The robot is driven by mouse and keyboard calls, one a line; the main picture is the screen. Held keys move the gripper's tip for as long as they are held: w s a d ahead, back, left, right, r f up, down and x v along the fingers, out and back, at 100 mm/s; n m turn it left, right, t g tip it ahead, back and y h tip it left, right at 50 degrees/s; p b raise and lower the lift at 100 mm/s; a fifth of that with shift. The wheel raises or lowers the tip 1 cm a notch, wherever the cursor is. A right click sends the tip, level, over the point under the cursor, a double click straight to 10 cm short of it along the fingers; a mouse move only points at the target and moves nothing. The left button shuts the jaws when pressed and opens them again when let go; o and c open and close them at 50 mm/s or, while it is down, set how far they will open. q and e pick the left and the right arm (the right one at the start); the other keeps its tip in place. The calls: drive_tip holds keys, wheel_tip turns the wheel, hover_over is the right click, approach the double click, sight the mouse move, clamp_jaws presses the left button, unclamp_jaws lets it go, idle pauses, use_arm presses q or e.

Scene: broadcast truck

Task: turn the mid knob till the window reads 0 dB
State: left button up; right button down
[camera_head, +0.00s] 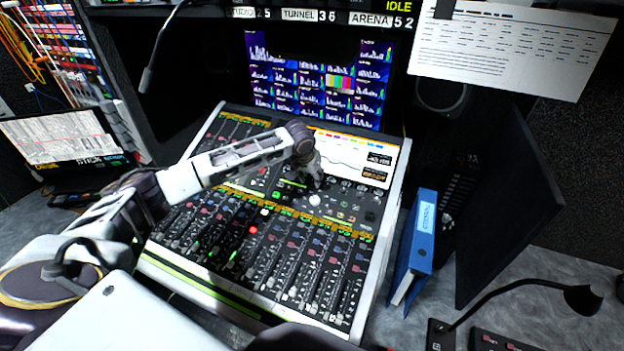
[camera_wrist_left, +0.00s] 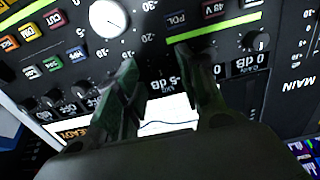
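My left gripper (camera_head: 312,182) reaches over the upper middle of the mixing console (camera_head: 358,296). In the left wrist view its two dark fingers (camera_wrist_left: 157,60) stand apart, close above the panel, with no knob clearly visible between them. A window that seems to read -5 dB (camera_wrist_left: 180,84) shows between the fingers, upside down. A large white knob (camera_wrist_left: 108,17) is left of the fingers. I cannot tell which knob is the mid one; the fingers may hide it. My right gripper is out of view.
Rows of faders and lit buttons fill the console's lower half. A console screen (camera_head: 350,157) lies just beyond the gripper. A blue binder (camera_head: 420,240) stands right of the console, near a gooseneck lamp or microphone (camera_head: 582,299). A monitor wall (camera_head: 285,82) is behind.

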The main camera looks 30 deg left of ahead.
use_arm(q)
drive_tip(key=shift+x, duration=0.9)
clamp_jaws()
